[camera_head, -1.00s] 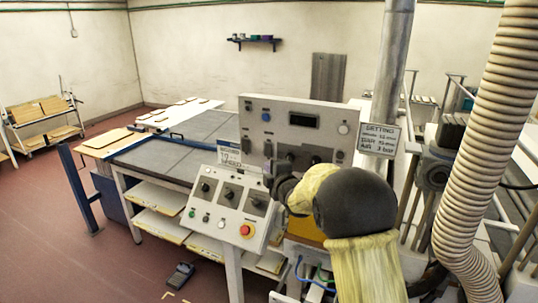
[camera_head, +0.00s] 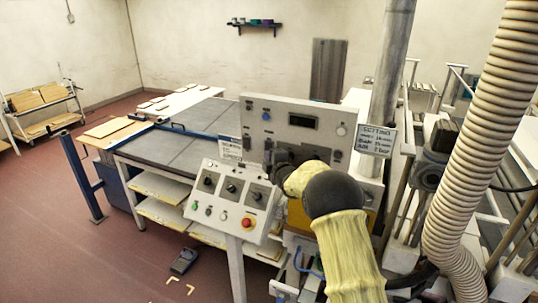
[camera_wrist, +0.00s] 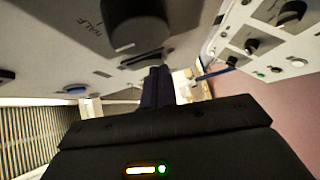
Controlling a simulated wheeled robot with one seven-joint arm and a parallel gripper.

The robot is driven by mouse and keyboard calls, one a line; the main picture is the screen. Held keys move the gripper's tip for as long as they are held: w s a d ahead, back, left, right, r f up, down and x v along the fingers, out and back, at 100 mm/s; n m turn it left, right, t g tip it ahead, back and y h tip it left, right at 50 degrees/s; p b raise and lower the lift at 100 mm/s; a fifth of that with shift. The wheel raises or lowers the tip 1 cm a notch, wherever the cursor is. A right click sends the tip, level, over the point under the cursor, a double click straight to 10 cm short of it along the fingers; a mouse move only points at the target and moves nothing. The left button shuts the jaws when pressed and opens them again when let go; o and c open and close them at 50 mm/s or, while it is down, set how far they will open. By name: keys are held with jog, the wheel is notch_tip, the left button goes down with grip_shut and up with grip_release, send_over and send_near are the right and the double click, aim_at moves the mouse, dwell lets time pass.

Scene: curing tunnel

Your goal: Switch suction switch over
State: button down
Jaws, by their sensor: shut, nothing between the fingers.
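My gripper (camera_head: 270,163) is in front of the lower part of the upright control panel (camera_head: 285,108), its fingers shut and empty. In the wrist view the dark shut fingers (camera_wrist: 158,85) reach forward just below a large dark knob (camera_wrist: 137,28), with the word HALF printed beside it. I cannot tell whether they touch it. I cannot read any suction label, so which control is the suction switch is unclear. My gripper and wrist hide the panel's lower middle in the head view. A sloping console (camera_head: 232,200) with several dark rotary switches stands lower left.
The console also has a red button (camera_head: 248,224) on yellow. A settings sign (camera_head: 376,140) and a metal post (camera_head: 388,85) stand right of the panel. A ribbed hose (camera_head: 478,130) hangs at the right.

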jog(key=shift+d+f+b, duration=0.1)
jog(key=shift+f+b, duration=0.15)
jog(key=shift+b, duration=0.4)
jog(key=shift+w+r+b, duration=0.15)
jog(key=shift+b, duration=0.35)
